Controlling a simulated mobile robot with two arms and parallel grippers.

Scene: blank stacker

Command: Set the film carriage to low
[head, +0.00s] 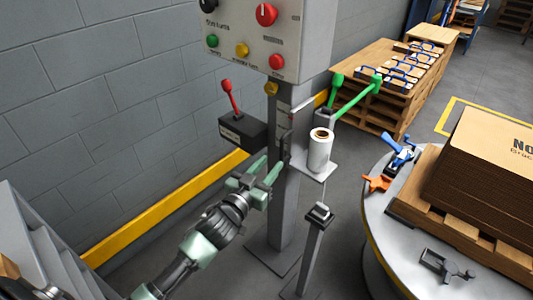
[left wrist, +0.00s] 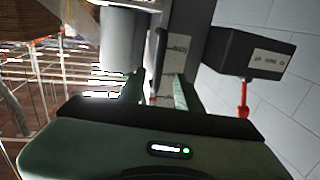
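The film carriage is a bracket (head: 326,170) on the right side of the grey column, carrying a white film roll (head: 320,152). The roll also shows in the left wrist view (left wrist: 122,40). A dark upright piece (head: 285,143) is on the column face beside the carriage. My left gripper (head: 269,167) is open in front of the column, below and left of the roll. In the left wrist view, its two green fingers (left wrist: 159,90) stand apart, with a thin dark handle-like part (left wrist: 158,55) beyond the gap. Contact cannot be told. My right gripper is not in view.
A dark box (head: 243,131) with a red lever (head: 230,97) sits left of the column. A control panel (head: 262,35) is above. A short post (head: 316,235) stands in front. A round turntable (head: 375,215) with stacked cardboard is at right.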

